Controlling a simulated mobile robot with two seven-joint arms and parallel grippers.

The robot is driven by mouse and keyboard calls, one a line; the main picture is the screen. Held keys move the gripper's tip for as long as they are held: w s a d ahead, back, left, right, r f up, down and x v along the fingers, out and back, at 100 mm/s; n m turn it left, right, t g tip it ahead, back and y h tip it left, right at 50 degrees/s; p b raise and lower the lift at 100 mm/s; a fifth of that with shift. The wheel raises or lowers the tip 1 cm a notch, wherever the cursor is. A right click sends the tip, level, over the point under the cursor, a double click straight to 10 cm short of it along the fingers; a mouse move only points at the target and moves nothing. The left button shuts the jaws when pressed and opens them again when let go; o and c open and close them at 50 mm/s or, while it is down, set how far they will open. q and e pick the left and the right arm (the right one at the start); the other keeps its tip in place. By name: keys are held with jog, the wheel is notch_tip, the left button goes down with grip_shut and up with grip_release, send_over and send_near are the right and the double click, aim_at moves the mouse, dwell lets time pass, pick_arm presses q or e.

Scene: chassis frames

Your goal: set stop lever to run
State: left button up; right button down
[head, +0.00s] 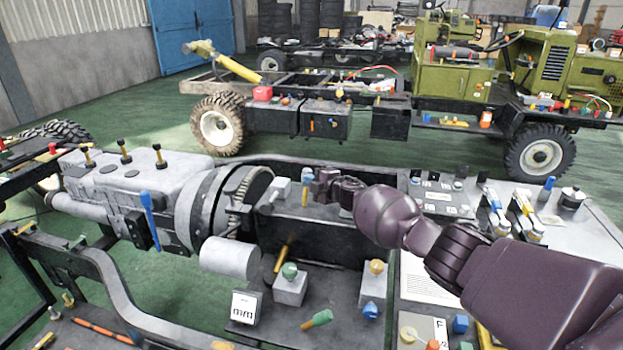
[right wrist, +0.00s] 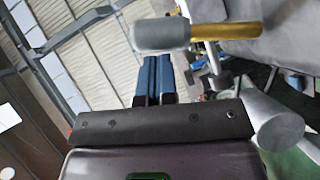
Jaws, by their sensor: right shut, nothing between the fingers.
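No lever carries a readable stop or run label, so I cannot tell which one is the stop lever. A blue lever (head: 150,220) stands on the side of the grey engine (head: 130,190). A small lever (head: 305,196) with a yellow shaft is beside my right gripper (head: 318,186). In the right wrist view, a yellow bar with a grey end (right wrist: 163,35) lies across, just beyond the blue fingertips (right wrist: 153,82). The fingers are together and empty; contact with the bar cannot be told. My left gripper is not in view.
A grey cylinder (head: 230,257) juts out near the flywheel housing. A control panel (head: 450,195) is at the right. A green truck chassis (head: 460,80) stands behind, across open floor.

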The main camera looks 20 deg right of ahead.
jog(key=shift+w+d+r, duration=0.15)
jog(key=shift+d, duration=0.05)
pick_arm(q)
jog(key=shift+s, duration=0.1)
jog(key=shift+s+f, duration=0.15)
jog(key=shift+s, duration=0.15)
pick_arm(e)
jog(key=shift+d+r, duration=0.15)
